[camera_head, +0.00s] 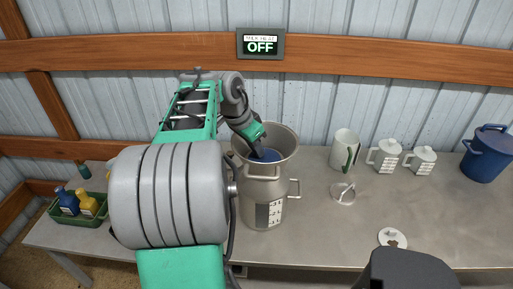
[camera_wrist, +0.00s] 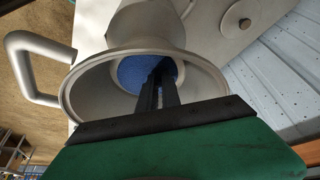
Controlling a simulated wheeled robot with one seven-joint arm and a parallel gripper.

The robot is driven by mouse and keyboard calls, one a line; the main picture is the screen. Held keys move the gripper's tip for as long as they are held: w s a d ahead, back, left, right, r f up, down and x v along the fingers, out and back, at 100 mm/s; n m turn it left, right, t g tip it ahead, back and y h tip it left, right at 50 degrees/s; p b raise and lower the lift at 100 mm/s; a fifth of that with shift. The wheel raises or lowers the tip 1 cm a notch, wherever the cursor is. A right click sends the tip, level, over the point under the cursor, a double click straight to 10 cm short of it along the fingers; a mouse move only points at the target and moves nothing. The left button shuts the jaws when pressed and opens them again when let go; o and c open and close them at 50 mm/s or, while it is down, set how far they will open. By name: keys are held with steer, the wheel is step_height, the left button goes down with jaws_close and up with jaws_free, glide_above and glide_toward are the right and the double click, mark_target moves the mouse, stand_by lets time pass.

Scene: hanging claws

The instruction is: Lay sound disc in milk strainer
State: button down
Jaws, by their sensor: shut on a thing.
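A metal milk strainer (camera_head: 289,139) sits in the mouth of a tall grey milk can (camera_head: 261,211). My gripper (camera_head: 264,153) reaches down into the strainer bowl. Its fingers are shut on a blue disc (camera_head: 270,155), which is low inside the bowl. In the wrist view the strainer rim (camera_wrist: 72,88) surrounds my fingers (camera_wrist: 160,75), and the blue disc (camera_wrist: 133,72) shows behind them. I cannot tell whether the disc touches the strainer floor. A pale disc with a brown mark (camera_head: 392,237) lies on the counter at the right.
A green caddy (camera_head: 88,217) holds bottles at left. A wall sign (camera_head: 261,44) reads OFF.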

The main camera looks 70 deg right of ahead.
steer(key=c, duration=1.5)
jaws_free()
steer(key=shift+f, duration=0.1)
steer(key=shift+r+p, duration=2.85)
steer(key=shift+r, duration=0.65)
